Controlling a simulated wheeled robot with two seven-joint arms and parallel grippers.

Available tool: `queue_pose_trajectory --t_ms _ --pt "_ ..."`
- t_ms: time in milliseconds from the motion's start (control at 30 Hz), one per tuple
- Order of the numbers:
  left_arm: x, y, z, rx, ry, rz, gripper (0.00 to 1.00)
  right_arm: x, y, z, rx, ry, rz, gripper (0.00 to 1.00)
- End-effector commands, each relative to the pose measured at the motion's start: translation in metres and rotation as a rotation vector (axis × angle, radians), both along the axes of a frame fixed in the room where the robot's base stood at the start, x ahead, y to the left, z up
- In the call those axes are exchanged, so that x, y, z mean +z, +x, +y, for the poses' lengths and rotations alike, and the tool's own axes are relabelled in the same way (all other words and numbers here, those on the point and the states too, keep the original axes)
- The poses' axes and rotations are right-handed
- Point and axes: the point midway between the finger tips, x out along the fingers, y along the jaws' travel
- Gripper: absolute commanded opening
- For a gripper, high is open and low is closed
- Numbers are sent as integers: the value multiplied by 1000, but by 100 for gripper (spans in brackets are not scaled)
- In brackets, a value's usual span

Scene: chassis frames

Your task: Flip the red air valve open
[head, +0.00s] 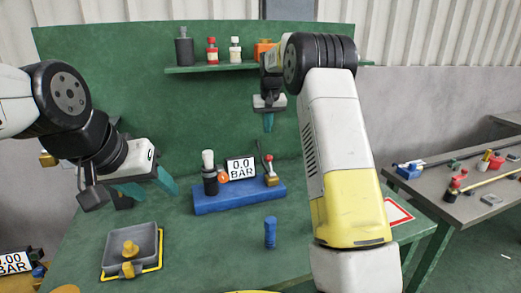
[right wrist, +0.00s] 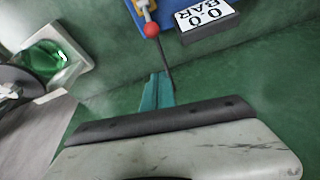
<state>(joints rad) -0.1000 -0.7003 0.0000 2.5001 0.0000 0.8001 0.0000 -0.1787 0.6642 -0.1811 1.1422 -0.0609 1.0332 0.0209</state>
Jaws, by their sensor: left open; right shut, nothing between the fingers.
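The red air valve (head: 270,178) has a brass body and a red part on top. It stands at the right end of a blue block (head: 222,203), and a thin dark lever rises from it, tilted slightly left. In the right wrist view the red part (right wrist: 151,30) is at the top, and the dark lever runs down toward my fingertips. My right gripper (head: 268,122) is shut and empty, pointing down above the valve; it also shows in the right wrist view (right wrist: 158,90). I cannot tell whether it touches the lever. My left gripper (head: 150,187) is open and empty, left of the block.
A gauge sign reading 0.0 BAR (head: 241,169) and a white-topped black cylinder (head: 209,173) stand on the block. A blue cylinder (head: 270,232) stands in front. A grey tray (head: 115,258) with brass parts lies front left. A shelf (head: 215,69) with bottles is behind.

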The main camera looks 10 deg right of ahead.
Motion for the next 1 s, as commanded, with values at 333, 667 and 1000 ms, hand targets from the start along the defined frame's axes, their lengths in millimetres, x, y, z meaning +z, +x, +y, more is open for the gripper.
queue_pose_trajectory --t_ms 333,667,1000 --pt "0 0 0 0 0 0 52 -26 7 0 0 0 4 0" --pt "0 0 0 0 0 0 52 -94 29 0 -1 0 4 0" --pt "0 0 0 0 0 0 52 -94 -4 0 0 1 1 0"
